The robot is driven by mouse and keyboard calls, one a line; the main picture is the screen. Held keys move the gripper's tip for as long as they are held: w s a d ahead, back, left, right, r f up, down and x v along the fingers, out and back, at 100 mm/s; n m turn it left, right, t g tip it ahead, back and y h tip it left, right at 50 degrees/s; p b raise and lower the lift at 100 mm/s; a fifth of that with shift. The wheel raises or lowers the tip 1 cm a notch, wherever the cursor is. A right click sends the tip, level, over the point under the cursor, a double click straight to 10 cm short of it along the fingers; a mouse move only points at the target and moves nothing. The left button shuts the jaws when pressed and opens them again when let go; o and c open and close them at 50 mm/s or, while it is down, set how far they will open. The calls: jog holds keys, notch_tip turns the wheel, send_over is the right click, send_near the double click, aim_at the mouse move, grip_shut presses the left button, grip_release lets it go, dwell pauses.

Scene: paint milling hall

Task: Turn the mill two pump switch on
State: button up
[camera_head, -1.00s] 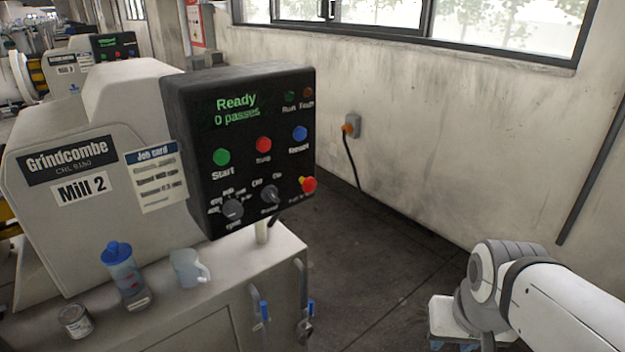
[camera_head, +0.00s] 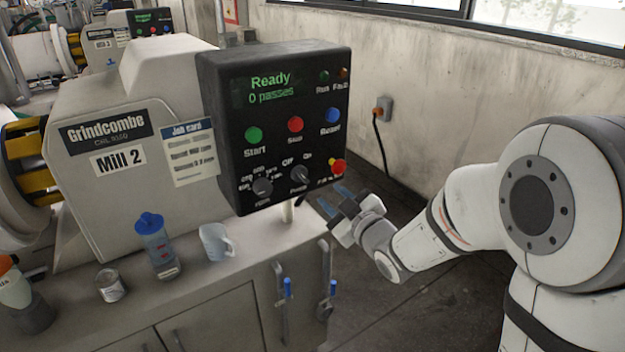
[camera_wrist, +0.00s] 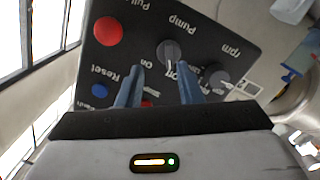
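The Mill 2 control panel (camera_head: 275,110) is a black box with a green "Ready, 0 passes" display. Its dark pump switch (camera_head: 299,175) is a rotary knob in the lower row, below the marks Off and On. The knob seems to point toward Off, but it is small. The switch also shows upside down in the wrist view (camera_wrist: 170,52). My gripper (camera_head: 334,197) is open and empty, to the lower right of the panel. In the wrist view its two blue fingers (camera_wrist: 160,72) are apart, with the switch just beyond them; part of the lettering is hidden.
An rpm knob (camera_head: 262,187) sits left of the switch, and a red emergency button (camera_head: 338,167) sits right of it. A wall socket (camera_head: 384,108) is behind.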

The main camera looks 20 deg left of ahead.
aim_at(305, 179)
jog(key=shift+n+y, duration=0.4)
jog(key=shift+y, duration=0.1)
jog(key=x, duration=0.2)
jog(key=p+x, duration=0.1)
jog(key=x, duration=0.2)
jog(key=s+a+x, duration=0.1)
jog(key=x, duration=0.2)
jog(key=shift+a+r+p, duration=0.15)
jog(key=shift+a+p, duration=0.05)
jog(key=shift+p, duration=0.2)
jog(key=shift+c, duration=0.5)
